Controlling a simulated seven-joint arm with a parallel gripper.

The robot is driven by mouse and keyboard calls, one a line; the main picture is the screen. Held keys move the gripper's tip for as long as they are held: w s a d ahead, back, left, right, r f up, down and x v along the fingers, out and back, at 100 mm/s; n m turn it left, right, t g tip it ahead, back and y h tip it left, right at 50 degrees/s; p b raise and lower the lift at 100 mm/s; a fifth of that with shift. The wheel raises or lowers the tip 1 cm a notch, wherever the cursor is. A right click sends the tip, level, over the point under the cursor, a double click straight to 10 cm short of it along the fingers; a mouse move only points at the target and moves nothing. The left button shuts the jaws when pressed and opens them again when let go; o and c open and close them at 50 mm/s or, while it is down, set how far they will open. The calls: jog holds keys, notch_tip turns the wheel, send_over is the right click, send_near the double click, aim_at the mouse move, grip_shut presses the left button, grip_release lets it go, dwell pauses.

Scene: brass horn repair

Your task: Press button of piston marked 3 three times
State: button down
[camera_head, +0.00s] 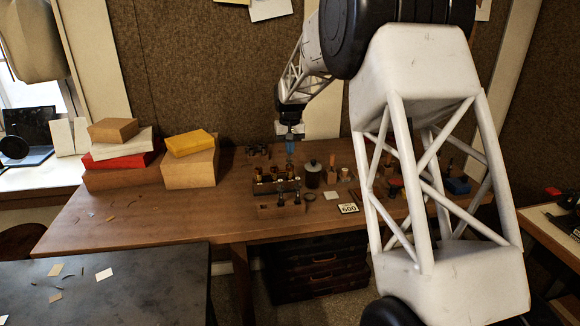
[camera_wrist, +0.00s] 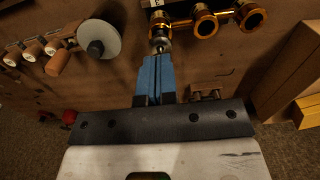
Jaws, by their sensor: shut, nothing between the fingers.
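A dark block (camera_head: 268,187) on the wooden bench holds a row of brass pistons. In the wrist view the row shows as a near piston (camera_wrist: 160,27), a middle piston (camera_wrist: 206,22) and an end piston (camera_wrist: 251,15). My gripper (camera_head: 290,160) points down with its blue fingers together, empty, over the right end of the row. In the wrist view my fingertips (camera_wrist: 156,57) sit just beside the button of the near piston; I cannot tell whether they touch.
A lidded dark jar (camera_head: 313,174) stands close right of the block. A card reading 600 (camera_head: 348,208) lies in front. Cardboard boxes (camera_head: 190,170) are stacked at the left. The bench's left front (camera_head: 120,225) is mostly clear.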

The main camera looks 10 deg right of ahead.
jog(key=shift+f, duration=0.45)
jog(key=shift+r, duration=1.85)
jog(key=shift+r, duration=0.1)
jog(key=shift+r, duration=2.45)
jog(key=shift+s, duration=0.1)
